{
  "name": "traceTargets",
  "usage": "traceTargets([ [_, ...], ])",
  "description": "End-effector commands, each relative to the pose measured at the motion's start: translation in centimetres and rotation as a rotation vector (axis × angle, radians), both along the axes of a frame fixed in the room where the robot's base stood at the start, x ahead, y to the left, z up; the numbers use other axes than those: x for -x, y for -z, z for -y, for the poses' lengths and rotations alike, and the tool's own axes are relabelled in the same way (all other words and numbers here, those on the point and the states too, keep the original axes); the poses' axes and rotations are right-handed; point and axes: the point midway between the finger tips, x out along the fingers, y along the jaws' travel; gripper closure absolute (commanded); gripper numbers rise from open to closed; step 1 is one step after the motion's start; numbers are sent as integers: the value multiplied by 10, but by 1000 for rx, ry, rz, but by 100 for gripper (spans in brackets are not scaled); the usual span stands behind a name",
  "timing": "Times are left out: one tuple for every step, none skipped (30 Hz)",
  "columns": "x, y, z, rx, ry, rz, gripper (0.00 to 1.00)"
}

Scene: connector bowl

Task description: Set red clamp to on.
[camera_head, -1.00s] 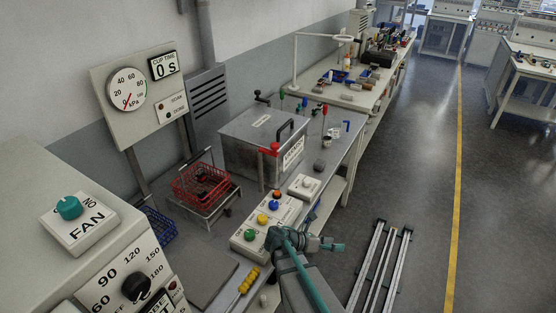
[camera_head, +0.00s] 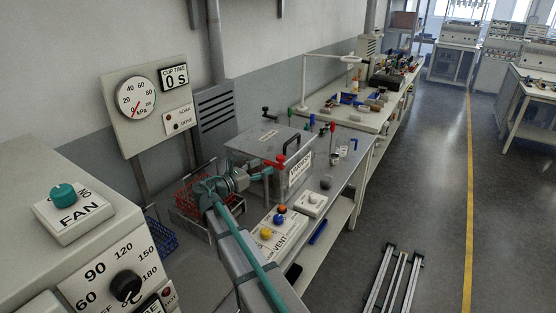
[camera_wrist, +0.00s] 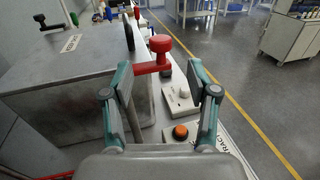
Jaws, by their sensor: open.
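The red clamp (camera_head: 281,160) is at the front edge of the grey metal box (camera_head: 262,140). In the wrist view the clamp (camera_wrist: 160,45) has a red knob on a short post and a red bar reaching left. My gripper (camera_head: 266,172) is at the box's front, just left of and below the clamp. In the wrist view my gripper (camera_wrist: 160,75) is open, its two teal-sided fingers spread with the clamp's knob between and beyond their tips. The bar's left end appears close to the left finger; contact cannot be told.
A black handle (camera_head: 293,140) stands on the box lid. A vent panel with an orange button (camera_wrist: 181,132) and a white switch box (camera_head: 312,204) lie right of my gripper. A red wire basket (camera_head: 186,190) is partly behind my arm.

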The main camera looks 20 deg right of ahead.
Motion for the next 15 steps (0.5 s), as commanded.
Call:
traceTargets([
  [-3, -2, 9, 0, 2, -1, 41],
  [-4, -2, 13, -1, 2, -1, 41],
  [-7, -2, 19, -1, 3, -1, 41],
  [-8, -2, 25, 0, 3, -2, 41],
  [-10, -2, 30, 0, 3, -2, 41],
  [-12, -2, 37, 0, 3, -3, 41],
  [-14, -2, 42, -1, 3, -3, 41],
  [-16, -2, 47, -1, 3, -3, 41],
  [-18, -2, 53, -1, 3, -3, 41],
  [-19, -2, 57, -1, 3, -3, 41],
  [-20, -2, 61, -1, 3, -3, 41],
  [-22, -2, 67, -1, 3, -3, 41],
  [-23, -1, 71, -2, 2, -2, 41],
  [-25, -1, 74, -2, 2, -2, 41],
  [-26, -1, 77, -2, 2, -2, 41],
])
